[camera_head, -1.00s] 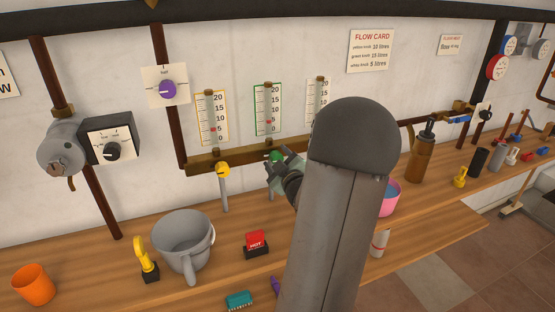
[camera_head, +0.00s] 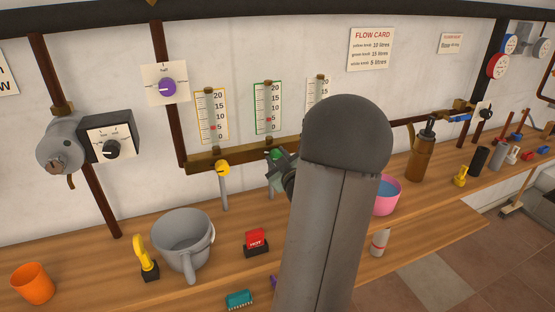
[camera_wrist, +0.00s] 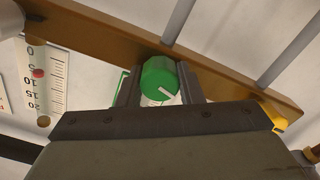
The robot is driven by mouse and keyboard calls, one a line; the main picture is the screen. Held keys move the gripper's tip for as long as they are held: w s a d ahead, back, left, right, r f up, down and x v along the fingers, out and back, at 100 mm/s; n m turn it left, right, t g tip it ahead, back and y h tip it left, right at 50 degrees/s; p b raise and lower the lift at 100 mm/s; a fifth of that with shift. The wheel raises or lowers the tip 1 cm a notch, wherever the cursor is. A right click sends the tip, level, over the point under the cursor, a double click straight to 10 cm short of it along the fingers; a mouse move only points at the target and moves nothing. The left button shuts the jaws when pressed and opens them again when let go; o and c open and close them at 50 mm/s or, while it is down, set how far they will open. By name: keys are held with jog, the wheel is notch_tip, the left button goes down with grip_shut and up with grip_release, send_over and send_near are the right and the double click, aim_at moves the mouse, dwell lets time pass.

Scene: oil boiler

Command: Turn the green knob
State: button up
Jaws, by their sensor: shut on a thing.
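The green knob (camera_wrist: 159,79) sits on the brown pipe (camera_wrist: 115,38) and has a white pointer line on its face. In the wrist view my gripper (camera_wrist: 160,88) has one finger on each side of the knob and is shut on it. In the head view the green knob (camera_head: 275,154) shows below the green-framed gauge (camera_head: 268,108), with my gripper (camera_head: 279,165) at it. My arm hides part of the pipe and whatever is behind it. The red marker on the green-framed gauge stands low, near 5.
A yellow knob (camera_head: 222,168) is close to the left on the same pipe. A grey bucket (camera_head: 182,240), a red button box (camera_head: 256,241) and a pink bucket (camera_head: 386,193) stand on the wooden counter. The flow card (camera_head: 371,49) hangs on the wall.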

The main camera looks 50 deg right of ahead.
jog(key=m, duration=0.3)
jog(key=shift+m, duration=0.4)
jog(key=m, duration=0.3)
jog(key=shift+m, duration=0.3)
jog(key=m+p, duration=0.1)
jog(key=m, duration=0.5)
jog(key=m+p, duration=0.2)
jog(key=m, duration=0.3)
jog(key=shift+m, duration=0.4)
jog(key=shift+m+p, duration=0.8)
jog(key=shift+m, duration=1.5)
jog(key=o, duration=1)
jog(key=shift+c, duration=0.2)
jog(key=shift+s+a, duration=0.1)
jog(key=shift+s, duration=0.05)
